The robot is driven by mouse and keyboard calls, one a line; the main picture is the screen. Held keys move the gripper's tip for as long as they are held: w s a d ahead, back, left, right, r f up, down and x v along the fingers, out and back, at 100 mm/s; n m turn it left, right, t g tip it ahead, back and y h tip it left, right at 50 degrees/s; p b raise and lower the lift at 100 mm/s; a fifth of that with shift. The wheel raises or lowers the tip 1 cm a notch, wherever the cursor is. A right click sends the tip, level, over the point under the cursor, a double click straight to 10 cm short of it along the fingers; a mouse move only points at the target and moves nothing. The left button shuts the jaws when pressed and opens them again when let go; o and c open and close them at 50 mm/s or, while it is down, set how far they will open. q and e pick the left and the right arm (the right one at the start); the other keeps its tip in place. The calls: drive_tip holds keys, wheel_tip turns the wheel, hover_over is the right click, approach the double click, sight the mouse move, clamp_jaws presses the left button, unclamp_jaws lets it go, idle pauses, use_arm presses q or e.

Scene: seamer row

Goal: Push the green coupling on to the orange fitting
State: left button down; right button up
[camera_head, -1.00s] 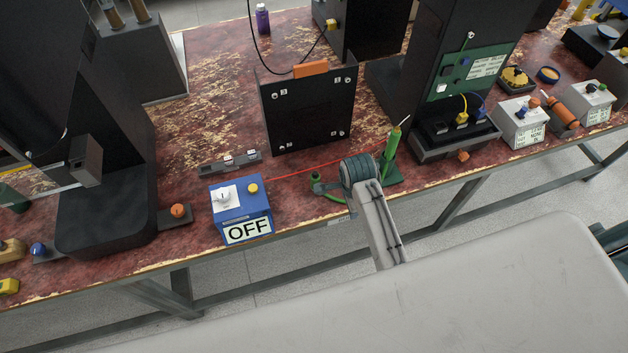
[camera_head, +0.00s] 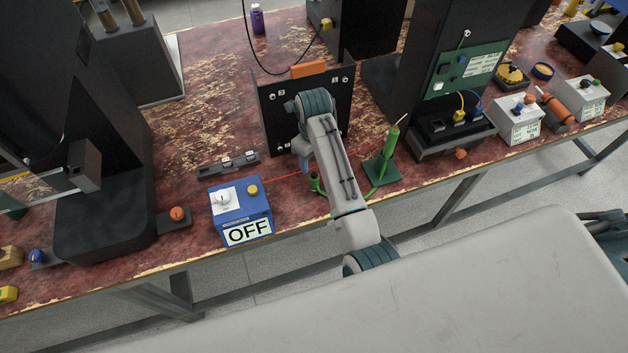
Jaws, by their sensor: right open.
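A green upright piece (camera_head: 391,143) with a pale pointed tip stands on a dark green base (camera_head: 382,172) near the bench's front edge. A smaller green piece (camera_head: 316,183) with a green hose sits to its left, partly behind my right arm; I cannot tell which one is the coupling. An orange block (camera_head: 309,69) sits on top of the upright black panel and may be the fitting. My right gripper (camera_head: 303,153) hangs in front of the panel, mostly hidden by its own arm. It is open, and nothing shows held in it. My left gripper is not in view.
A blue box (camera_head: 241,210) marked OFF stands left of my right arm. A grey bar (camera_head: 229,164) lies behind it. The black panel (camera_head: 273,125) stands behind my arm. A tall black machine (camera_head: 420,60) stands to the right. A thin red line crosses the bench.

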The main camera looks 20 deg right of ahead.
sight(314, 176)
drive_tip(key=shift+f+p, duration=0.55)
drive_tip(key=shift+f, duration=2.25)
drive_tip(key=shift+f, duration=0.1)
drive_tip(key=shift+s+f+p, duration=0.15)
drive_tip(key=shift+f+p, duration=0.2)
drive_tip(key=shift+p, duration=0.1)
wheel_tip(314, 176, down, 4)
drive_tip(key=shift+f+p, duration=0.15)
drive_tip(key=shift+p, duration=0.45)
drive_tip(key=c, duration=1)
